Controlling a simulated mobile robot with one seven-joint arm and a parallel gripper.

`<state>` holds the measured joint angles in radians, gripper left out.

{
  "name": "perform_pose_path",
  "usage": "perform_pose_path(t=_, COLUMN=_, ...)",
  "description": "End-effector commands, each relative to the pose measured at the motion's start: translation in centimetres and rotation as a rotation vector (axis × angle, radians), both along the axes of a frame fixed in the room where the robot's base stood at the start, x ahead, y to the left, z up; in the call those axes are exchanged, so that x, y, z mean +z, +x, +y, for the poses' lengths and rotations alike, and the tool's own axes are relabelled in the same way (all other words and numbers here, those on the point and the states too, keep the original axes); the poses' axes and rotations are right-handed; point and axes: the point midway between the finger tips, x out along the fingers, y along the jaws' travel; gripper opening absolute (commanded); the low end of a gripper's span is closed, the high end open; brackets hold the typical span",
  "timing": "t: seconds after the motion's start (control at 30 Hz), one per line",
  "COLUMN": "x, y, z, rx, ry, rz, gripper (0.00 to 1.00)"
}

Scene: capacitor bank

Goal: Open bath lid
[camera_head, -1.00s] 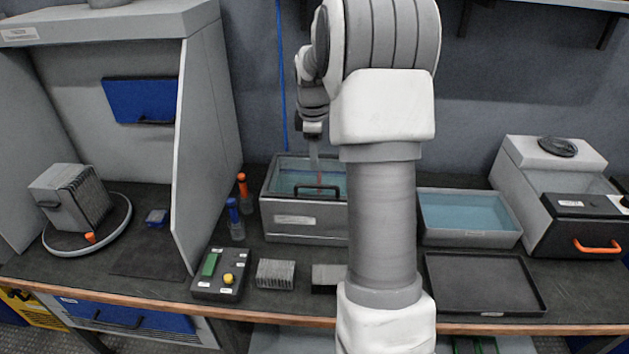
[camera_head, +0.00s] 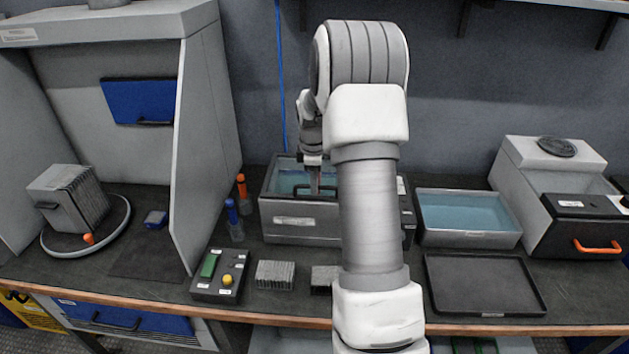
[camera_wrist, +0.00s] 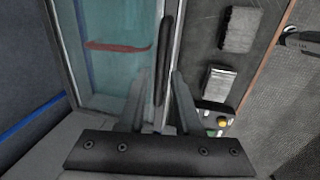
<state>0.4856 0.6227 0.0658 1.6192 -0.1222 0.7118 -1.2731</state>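The bath (camera_head: 292,232) is a grey box near the middle of the bench, with blue-green liquid showing through its clear, closed lid (camera_head: 287,184). In the wrist view the lid (camera_wrist: 112,75) has a long black bar handle (camera_wrist: 164,60) along its edge. My gripper (camera_head: 314,188) is low over the lid's front edge in the head view. In the wrist view my gripper (camera_wrist: 161,78) has its two fingers apart, with the handle's near part between them. I cannot tell whether either finger touches it. My arm hides the bath's right part in the head view.
An open tray of blue liquid (camera_head: 466,233) and an empty black tray (camera_head: 484,309) are to the right. A button box (camera_head: 221,290), a finned block (camera_head: 275,274) and two bottles (camera_head: 234,222) are in front and left. A grey hood wall (camera_head: 208,140) stands left.

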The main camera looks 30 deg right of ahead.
Motion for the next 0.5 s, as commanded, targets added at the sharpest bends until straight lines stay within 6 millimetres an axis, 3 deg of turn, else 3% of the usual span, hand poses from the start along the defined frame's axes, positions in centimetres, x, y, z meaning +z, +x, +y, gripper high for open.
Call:
perform_pose_path(t=0.03, x=0.02, y=0.0, z=0.0, rx=0.0, ry=0.0, rz=0.0, gripper=0.22)
perform_pose_path(t=0.17, x=0.03, y=0.0, z=0.0, rx=0.0, ry=0.0, rz=0.0, gripper=0.0)
perform_pose_path(t=0.5, x=0.04, y=-0.01, z=0.0, rx=0.0, ry=0.0, rz=0.0, gripper=0.0)
